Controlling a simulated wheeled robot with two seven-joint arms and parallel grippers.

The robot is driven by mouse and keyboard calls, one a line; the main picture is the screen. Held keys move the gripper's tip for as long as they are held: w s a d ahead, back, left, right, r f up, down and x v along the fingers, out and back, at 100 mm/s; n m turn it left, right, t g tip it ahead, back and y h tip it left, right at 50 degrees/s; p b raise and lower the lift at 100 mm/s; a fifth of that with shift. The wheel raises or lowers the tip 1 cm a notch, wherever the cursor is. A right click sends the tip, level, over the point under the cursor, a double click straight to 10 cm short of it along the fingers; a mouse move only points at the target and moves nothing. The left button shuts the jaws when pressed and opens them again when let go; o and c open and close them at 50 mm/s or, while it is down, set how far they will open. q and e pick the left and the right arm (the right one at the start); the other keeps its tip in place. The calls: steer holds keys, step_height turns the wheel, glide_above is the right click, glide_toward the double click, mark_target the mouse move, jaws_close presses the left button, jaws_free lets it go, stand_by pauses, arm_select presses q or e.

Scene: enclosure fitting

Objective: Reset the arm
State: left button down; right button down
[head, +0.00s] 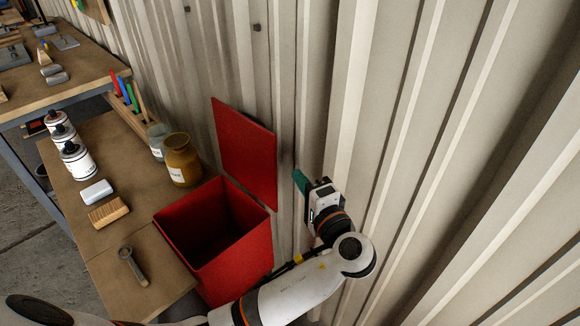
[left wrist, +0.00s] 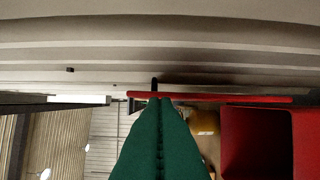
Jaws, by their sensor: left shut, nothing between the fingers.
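My left gripper (head: 300,181) has green fingers, shut with nothing between them. It is near the corrugated wall, to the right of the red lid panel (head: 245,150) and apart from it in the head view. The open red box (head: 240,262) stands below and left of the gripper, its inside dark and seemingly empty. In the left wrist view the shut green fingers (left wrist: 160,140) fill the lower middle. The lid shows there edge-on as a thin red strip (left wrist: 230,98), and the box (left wrist: 262,140) is at the right. My right gripper is out of view.
The corrugated wall (head: 440,160) is close beside my arm.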

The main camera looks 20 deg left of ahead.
arm_select(q)
step_height(320, 180, down, 21)
steer(key=d+m+g+h, duration=0.1)
steer(key=d+m+h, duration=0.1)
steer(key=m+h, duration=0.25)
steer(key=s+a+f+g+h+p, duration=0.1)
steer(key=s+f+g+h, duration=0.15)
steer(key=f, duration=0.55)
steer(key=s+a+f+g+h, duration=0.15)
steer(key=s+f, duration=0.25)
steer(key=f, duration=0.5)
steer(key=s+a+f+n+g+h, duration=0.2)
steer(key=s+f+n+g+h, duration=0.2)
steer(key=s+f, duration=1.35)
steer(key=s+a+f+n+g, duration=0.1)
steer(key=s+a+f+n, duration=0.1)
steer(key=s, duration=0.8)
steer(key=s+a+f+n+g+p, duration=0.1)
steer(key=s+n, duration=0.3)
steer(key=s, duration=0.5)
steer(key=shift+s+a+f+h, duration=0.35)
steer(key=shift+a+h, duration=0.1)
steer(key=shift+a, duration=0.2)
